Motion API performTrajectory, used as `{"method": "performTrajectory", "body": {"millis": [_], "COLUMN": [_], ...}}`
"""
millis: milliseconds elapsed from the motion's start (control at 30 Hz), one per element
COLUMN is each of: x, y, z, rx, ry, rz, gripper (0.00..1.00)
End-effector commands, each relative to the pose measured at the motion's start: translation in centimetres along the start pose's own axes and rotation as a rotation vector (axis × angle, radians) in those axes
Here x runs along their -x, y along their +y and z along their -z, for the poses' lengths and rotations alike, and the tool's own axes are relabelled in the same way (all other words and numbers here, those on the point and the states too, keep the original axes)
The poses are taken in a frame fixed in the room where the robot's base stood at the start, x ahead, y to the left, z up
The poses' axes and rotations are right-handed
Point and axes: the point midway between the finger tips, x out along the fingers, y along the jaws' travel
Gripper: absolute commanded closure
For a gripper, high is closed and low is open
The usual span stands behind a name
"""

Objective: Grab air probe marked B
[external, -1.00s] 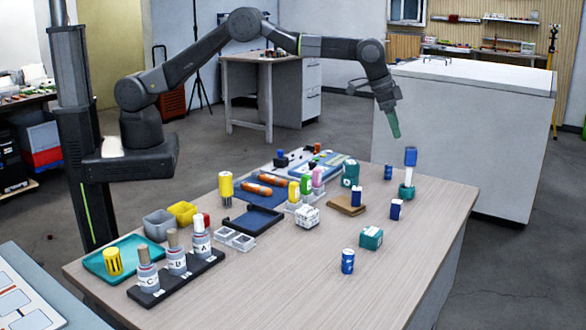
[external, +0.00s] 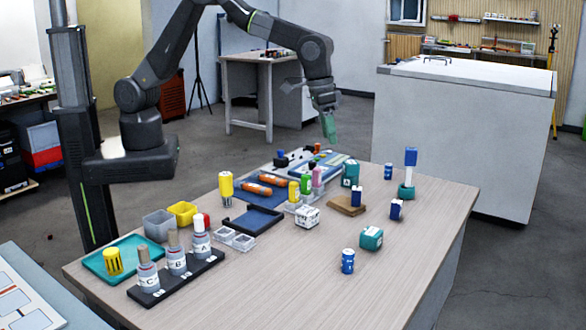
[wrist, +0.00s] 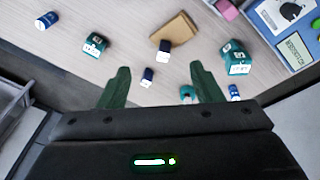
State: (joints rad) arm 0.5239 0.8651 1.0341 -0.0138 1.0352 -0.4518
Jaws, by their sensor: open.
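A bottle marked B (external: 177,262) stands upright in the black rack (external: 207,267) at the table's front left, between bottles marked C (external: 148,278) and A (external: 201,244). Several small blue-and-white pieces stand farther right, one on a brown block (external: 343,208) and one, a tall blue-topped piece (external: 410,160), in a teal holder (external: 406,192). I cannot read a B on any of these, nor tell which thing is the air probe. My gripper (external: 329,128) is open and empty above the table's far side. Its green fingers also show in the wrist view (wrist: 162,88).
Teal boxes (external: 371,238) (wrist: 96,43), a blue can (external: 347,262) and a white cube (external: 307,217) stand on the table. The front right tabletop is clear.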

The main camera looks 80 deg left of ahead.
Motion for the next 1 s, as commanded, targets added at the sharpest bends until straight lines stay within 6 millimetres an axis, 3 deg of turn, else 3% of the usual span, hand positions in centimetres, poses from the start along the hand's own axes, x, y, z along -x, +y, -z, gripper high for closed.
{"method": "performTrajectory", "body": {"millis": [33,300,400,500,600,733,1000], "x": [0.6,2.7,3.2,3.6,3.7,2.8,-2.1], "y": [0.3,-1.3,-2.5,-3.5,-4.2,-4.5,-5.2], "z": [-3.0,-17.8,-22.2,-25.3,-27.0,-27.7,-28.6], "rx": [0.028,0.224,0.282,0.323,0.346,0.356,0.356], "ry": [-0.020,-0.114,-0.137,-0.151,-0.158,-0.162,-0.164], "rz": [0.007,0.070,0.097,0.117,0.129,0.136,0.138], "gripper": [0.41,0.41,0.41,0.41,0.41,0.41,0.41]}}
